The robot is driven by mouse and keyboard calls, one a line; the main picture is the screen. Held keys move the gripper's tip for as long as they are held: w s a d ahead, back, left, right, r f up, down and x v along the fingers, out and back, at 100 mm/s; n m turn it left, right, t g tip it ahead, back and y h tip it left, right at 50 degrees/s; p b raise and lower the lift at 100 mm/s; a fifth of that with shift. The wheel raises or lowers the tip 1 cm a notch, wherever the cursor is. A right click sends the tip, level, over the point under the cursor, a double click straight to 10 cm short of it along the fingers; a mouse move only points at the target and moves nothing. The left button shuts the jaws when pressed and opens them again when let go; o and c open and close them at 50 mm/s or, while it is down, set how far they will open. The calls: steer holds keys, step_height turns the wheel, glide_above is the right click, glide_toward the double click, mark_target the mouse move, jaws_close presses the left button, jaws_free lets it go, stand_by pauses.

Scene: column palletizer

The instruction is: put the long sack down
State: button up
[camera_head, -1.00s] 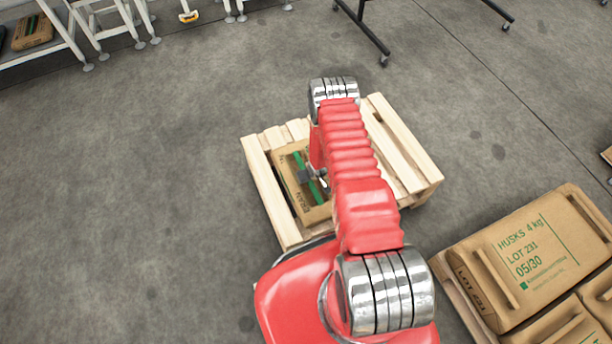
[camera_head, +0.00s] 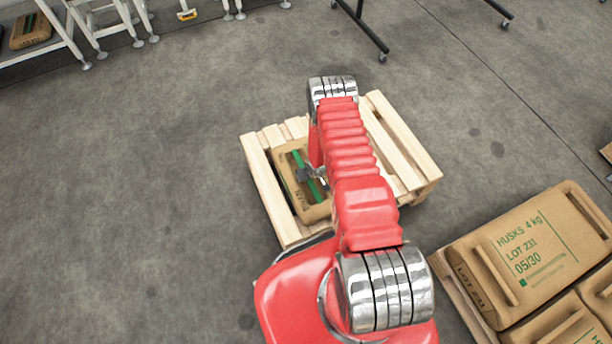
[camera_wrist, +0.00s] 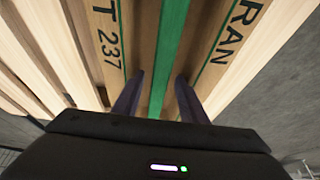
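The long sack (camera_head: 290,186) is tan with a green band along it and dark lettering. In the head view it is over the left part of the wooden pallet (camera_head: 258,168), partly hidden by my red arm. Whether it rests fully on the slats cannot be told. My gripper (camera_head: 312,178) is at the sack's middle. In the wrist view, the two dark fingers of my gripper (camera_wrist: 159,95) point down on either side of the green band of the long sack (camera_wrist: 225,45). Whether they press on it is unclear.
Another pallet at the lower right carries several large tan sacks (camera_head: 535,250) marked HUSKS. White conveyor legs (camera_head: 95,30) and a further sack (camera_head: 30,30) are at the upper left. A dark wheeled stand (camera_head: 365,30) is at the top. The floor left of the pallet is clear.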

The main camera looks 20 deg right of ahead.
steer(key=v, duration=1.2)
stand_by(0.6)
steer(key=w+r+h, duration=0.1)
steer(key=w+r, duration=0.2)
steer(key=r, duration=0.7)
steer(key=w+r, duration=0.2)
steer(key=r, duration=0.8)
steer(key=s+a+r, duration=0.1)
steer(key=a+r, duration=0.1)
steer(key=r, duration=0.7)
steer(key=s+a+r, duration=0.1)
steer(key=a+r, duration=0.1)
steer(key=r, duration=0.8)
steer(key=s+a+r+t, duration=0.1)
steer(key=s+a+r, duration=0.1)
steer(key=s+r, duration=0.4)
steer(key=s+a+r, duration=0.3)
steer(key=s+r, duration=0.2)
steer(key=r, duration=0.4)
steer(key=s+a+r, duration=0.2)
steer(key=s+r, duration=0.1)
steer(key=s, duration=0.4)
steer(key=s+a+r+y, duration=0.1)
steer(key=s+a+r, duration=0.1)
steer(key=s, duration=0.6)
steer(key=shift+a+r, duration=0.2)
steer(key=shift+r, duration=0.7)
